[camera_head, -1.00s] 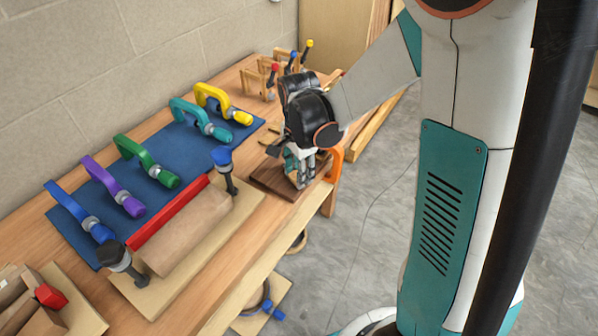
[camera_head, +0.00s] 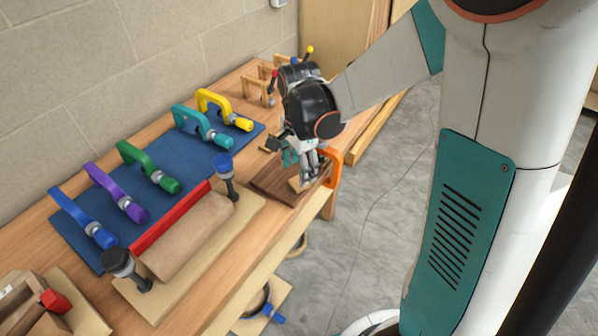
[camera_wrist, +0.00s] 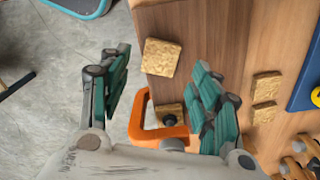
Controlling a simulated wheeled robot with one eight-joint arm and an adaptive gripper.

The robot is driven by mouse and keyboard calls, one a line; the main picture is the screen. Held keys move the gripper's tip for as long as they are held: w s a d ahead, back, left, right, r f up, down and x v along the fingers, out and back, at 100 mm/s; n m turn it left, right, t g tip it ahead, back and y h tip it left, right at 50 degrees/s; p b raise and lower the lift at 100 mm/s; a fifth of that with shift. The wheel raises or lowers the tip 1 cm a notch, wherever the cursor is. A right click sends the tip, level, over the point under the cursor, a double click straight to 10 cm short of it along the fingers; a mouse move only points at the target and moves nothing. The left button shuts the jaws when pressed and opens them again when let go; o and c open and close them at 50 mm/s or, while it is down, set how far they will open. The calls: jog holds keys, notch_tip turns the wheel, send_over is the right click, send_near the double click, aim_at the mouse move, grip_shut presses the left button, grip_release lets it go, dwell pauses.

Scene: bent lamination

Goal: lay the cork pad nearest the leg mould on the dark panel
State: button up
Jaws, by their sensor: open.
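The dark panel (camera_head: 268,181) is a brown board lying at the bench's right end; it also shows in the wrist view (camera_wrist: 215,30). A square tan cork pad (camera_wrist: 162,57) lies flat on it near its edge, and part of it shows in the head view (camera_head: 297,184). Another cork pad (camera_wrist: 170,111) sits under the orange clamp's (camera_wrist: 141,118) screw. Two more cork pads (camera_wrist: 267,85) (camera_wrist: 265,113) lie on the bench beside the panel.
The orange clamp also shows in the head view (camera_head: 335,167), close beside my gripper. A blue mat (camera_head: 150,205) holds several coloured clamps. In front of it, a beige block (camera_head: 188,237) with a red strip stands between two upright clamps. Wooden pieces lie bottom left.

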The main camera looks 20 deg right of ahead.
notch_tip(320, 180, up, 7)
jog(key=p, duration=0.2)
jog(key=s+r+n+t, duration=0.7)
jog(key=s+r+n, duration=0.3)
jog(key=s+n, duration=0.5)
